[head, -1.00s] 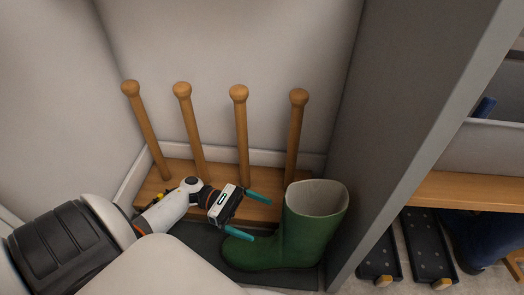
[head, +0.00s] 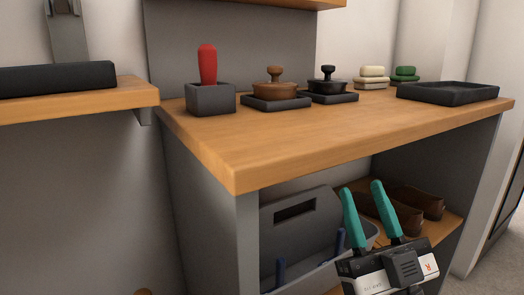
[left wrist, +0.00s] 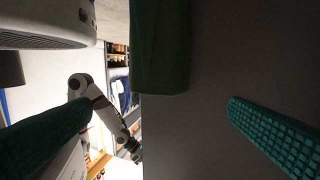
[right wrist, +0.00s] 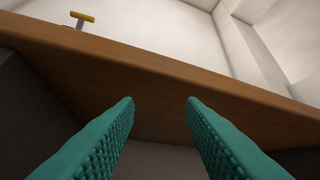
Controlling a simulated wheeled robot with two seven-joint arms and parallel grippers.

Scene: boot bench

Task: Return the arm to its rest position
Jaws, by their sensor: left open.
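My right gripper (head: 361,188) is in the lower right of the head view, in front of the bench's open lower part. Its two teal fingers are apart with nothing between them. In the right wrist view, the right gripper (right wrist: 160,103) points at the wooden edge of a board (right wrist: 170,85). My left gripper is out of the head view. In the left wrist view, the left gripper (left wrist: 160,108) has its teal fingers wide apart and empty. A dark green boot part (left wrist: 160,55) hangs into the top of that view, before a grey surface (left wrist: 210,130).
The wooden bench top (head: 300,138) carries a grey holder (head: 210,98) with a red-handled tool, brown (head: 275,90) and black (head: 328,86) knobbed items, and a black tray (head: 448,92). Below are a grey caddy (head: 310,215) and brown shoes (head: 420,200). A shelf (head: 75,103) juts out left.

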